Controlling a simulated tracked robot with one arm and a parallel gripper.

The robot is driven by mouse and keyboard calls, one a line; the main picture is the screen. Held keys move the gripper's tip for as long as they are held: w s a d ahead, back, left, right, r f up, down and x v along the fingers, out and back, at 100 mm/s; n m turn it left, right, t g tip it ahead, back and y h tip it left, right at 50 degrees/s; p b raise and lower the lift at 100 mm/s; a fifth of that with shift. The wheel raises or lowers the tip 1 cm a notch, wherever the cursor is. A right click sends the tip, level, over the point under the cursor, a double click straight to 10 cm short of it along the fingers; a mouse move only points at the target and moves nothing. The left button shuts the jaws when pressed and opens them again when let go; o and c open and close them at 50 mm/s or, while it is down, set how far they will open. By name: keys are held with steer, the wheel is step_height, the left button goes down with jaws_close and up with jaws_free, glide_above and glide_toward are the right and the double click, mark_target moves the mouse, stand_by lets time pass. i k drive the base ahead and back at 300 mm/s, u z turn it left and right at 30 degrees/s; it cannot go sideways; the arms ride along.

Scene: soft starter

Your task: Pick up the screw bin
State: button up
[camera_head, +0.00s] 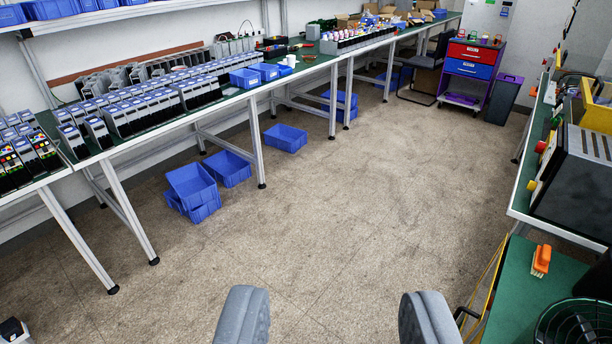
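Several blue plastic bins are in view, and I cannot tell which one is the screw bin. Small blue bins (245,78) stand in a row on the green bench top at the back left. Larger blue bins stand on the floor by the bench legs: a stack (193,188) nearest me, a single bin (228,168) beside it, and another bin (285,138) farther back. The contents are too small to make out. My gripper (335,318) is at the bottom edge, its two grey fingers wide apart with only floor showing between them. It is far from all the bins.
The long workbench (150,150) on the left carries rows of grey devices. A red and blue tool cart (472,65) stands at the back right. A green-topped bench (525,300) with an orange brush (541,262) is close on the right. The middle floor (350,190) is clear.

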mark_target(245, 79)
steer(key=u, duration=0.25)
steer(key=i, duration=1.75)
steer(key=u, duration=0.15)
steer(key=i, duration=1.9)
steer(key=z, duration=0.1)
